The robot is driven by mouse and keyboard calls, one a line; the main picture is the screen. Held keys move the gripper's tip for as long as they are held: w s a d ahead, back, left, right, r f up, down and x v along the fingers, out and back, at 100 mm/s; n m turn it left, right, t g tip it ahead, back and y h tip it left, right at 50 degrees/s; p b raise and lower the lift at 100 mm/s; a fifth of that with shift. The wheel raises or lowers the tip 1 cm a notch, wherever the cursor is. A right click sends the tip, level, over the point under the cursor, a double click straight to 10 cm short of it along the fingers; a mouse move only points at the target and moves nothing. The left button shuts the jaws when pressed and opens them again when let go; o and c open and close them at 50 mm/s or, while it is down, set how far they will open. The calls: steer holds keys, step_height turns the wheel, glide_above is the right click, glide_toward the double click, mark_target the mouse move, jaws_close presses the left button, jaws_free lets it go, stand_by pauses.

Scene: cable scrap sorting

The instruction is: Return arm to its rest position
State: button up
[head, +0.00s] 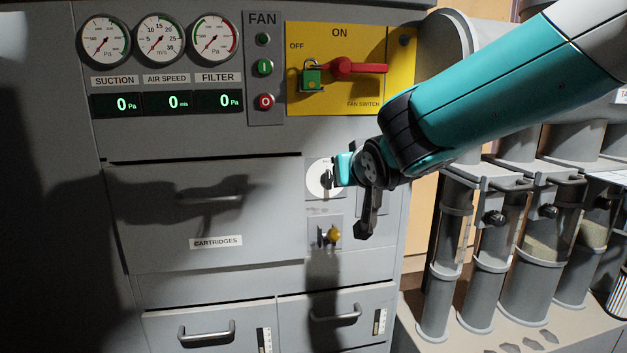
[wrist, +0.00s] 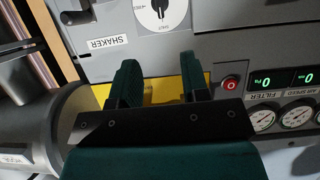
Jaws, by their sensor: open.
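In the wrist view my gripper (wrist: 160,88) is open, its two dark fingers apart with nothing between them but the yellow panel behind. In the head view my teal arm (head: 480,105) reaches in from the upper right. Its wrist is in front of the cabinet, partly covering the white round dial (head: 318,178). The dial also shows at the top of the wrist view (wrist: 160,12), beside the SHAKER label (wrist: 105,47). Which parts in the head view are fingertips is hard to tell.
The yellow fan switch panel (head: 300,100) has a red handle (head: 358,68) and a green padlock (head: 311,78). The grey cabinet has a cartridges drawer (head: 150,215) and lower drawers with handles (head: 207,332). Grey tubes (head: 485,250) stand at right. The displays (head: 168,102) read 0.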

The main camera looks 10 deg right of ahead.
steer(key=s+a+r+n+g+y+p, duration=0.1)
steer(key=s+g+p, duration=0.5)
steer(key=s, duration=1)
steer(key=s+a+r+n+g+y+p, duration=0.2)
steer(key=s+n+g+p, duration=0.3)
steer(key=s, duration=1.2)
steer(key=shift+a+n+g+y+p, duration=0.45)
steer(key=shift+a+g+y, duration=0.2)
steer(key=shift+g, duration=0.55)
steer(key=shift+r, duration=0.1)
